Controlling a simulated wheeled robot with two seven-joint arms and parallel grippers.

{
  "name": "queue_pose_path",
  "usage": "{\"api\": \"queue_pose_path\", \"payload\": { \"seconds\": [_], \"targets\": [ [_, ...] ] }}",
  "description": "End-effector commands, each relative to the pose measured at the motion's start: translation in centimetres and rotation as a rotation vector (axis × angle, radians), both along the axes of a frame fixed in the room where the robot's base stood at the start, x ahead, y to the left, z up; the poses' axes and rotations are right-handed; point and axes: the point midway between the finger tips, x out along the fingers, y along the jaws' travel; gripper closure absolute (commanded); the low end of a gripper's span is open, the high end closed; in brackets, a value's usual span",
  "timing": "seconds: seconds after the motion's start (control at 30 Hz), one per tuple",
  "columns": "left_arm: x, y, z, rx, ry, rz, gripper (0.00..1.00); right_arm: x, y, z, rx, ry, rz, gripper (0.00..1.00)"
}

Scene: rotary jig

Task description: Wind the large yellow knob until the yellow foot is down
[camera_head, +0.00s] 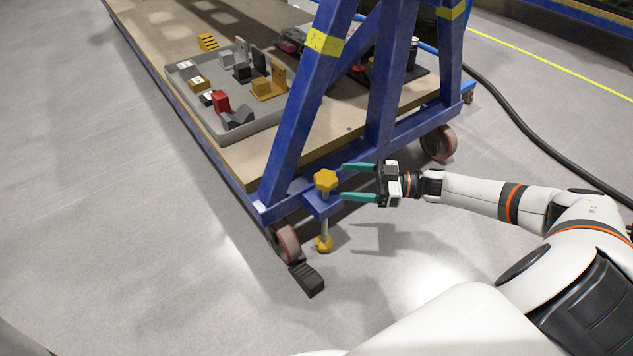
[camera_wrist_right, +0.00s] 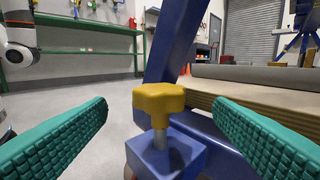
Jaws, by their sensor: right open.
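The large yellow knob (camera_head: 326,180) tops a screw through a blue bracket at the corner of the blue wheeled frame. In the right wrist view the knob (camera_wrist_right: 158,102) is centred between the fingers, a little beyond their tips. The yellow foot (camera_head: 323,243) is at the lower end of the screw, close to the floor; I cannot tell whether it touches. My right gripper (camera_head: 344,182) is open and empty, with its teal fingertips just right of the knob. The green fingers (camera_wrist_right: 160,118) show at both sides of the wrist view. My left gripper is not in view.
A red-rimmed caster (camera_head: 287,243) stands left of the foot, with a black wedge (camera_head: 307,280) on the floor by it. A grey tray (camera_head: 214,131) of parts lies on the wooden deck. Blue posts (camera_head: 305,95) rise behind the knob. A black cable (camera_head: 540,140) runs along the floor.

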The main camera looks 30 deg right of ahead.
Motion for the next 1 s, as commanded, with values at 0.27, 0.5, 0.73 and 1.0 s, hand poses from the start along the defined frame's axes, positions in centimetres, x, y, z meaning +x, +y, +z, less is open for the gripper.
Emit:
{"api": "queue_pose_path", "payload": {
  "seconds": [0.27,0.5,0.73,1.0],
  "targets": [
    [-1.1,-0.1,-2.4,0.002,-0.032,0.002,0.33,3.3,4.6,-0.4,0.001,-0.006,0.002,0.24],
    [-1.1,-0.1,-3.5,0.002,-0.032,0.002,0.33,4.8,6.5,-0.1,0.0,-0.003,0.001,0.24],
    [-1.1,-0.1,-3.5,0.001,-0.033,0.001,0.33,4.9,6.7,0.0,-0.001,-0.001,-0.001,0.24],
    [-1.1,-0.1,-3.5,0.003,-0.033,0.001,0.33,4.9,6.7,0.0,-0.001,-0.002,-0.001,0.52]
  ]
}}
